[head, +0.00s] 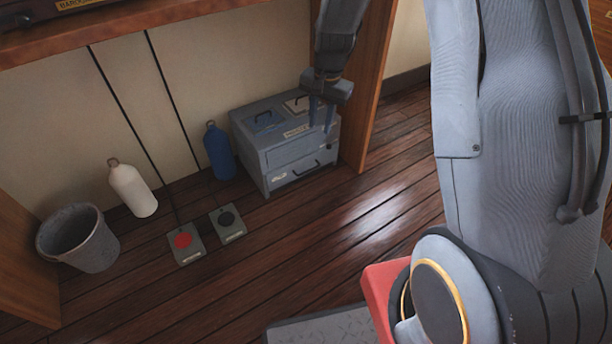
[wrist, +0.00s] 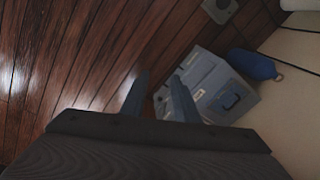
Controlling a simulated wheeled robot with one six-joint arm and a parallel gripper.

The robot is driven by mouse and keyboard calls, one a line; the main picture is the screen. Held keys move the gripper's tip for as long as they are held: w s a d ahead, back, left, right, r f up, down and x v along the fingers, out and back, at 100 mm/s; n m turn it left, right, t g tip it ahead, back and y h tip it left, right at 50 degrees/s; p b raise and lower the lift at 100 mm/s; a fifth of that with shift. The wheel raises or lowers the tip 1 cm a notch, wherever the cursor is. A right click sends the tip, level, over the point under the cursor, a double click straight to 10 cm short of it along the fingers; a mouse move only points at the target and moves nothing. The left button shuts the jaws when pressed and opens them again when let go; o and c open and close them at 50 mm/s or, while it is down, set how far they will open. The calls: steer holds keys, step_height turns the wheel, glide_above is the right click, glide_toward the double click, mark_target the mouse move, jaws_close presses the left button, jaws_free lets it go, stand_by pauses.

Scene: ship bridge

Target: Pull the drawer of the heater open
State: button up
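The heater (head: 252,150) is a grey-blue box on the floor against the back wall. Its front shows a labelled upper part and a lower drawer (head: 304,170) with a dark handle (head: 307,169); the drawer looks closed. Two lids with handles, one blue and one beige, are on its top. My gripper (head: 322,115) is at the heater's upper right front edge in the head view, fingers pointing down, apart and empty. In the wrist view, the heater (wrist: 205,75) is beyond the fingers of my gripper (wrist: 158,88), partly hidden by one finger.
A blue bottle (head: 219,152) stands close left of the heater. A white bottle (head: 133,188), a grey bin (head: 80,240) and two floor pedals, red (head: 183,240) and black (head: 227,219), are further left. A wooden post (head: 368,90) is close right of the heater.

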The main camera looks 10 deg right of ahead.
steer(key=w+f+m+b, duration=0.2)
steer(key=w+f+b, duration=0.4)
steer(key=f, duration=0.7)
steer(key=w+f+m+b, duration=0.1)
steer(key=w+f+b, duration=0.5)
steer(key=f, duration=0.6)
steer(key=w+f+m+t+b, duration=0.1)
steer(key=w+f+b, duration=0.5)
steer(key=f, duration=0.7)
steer(key=shift+f+m, duration=0.35)
steer(key=shift+m, duration=0.45)
jaws_close()
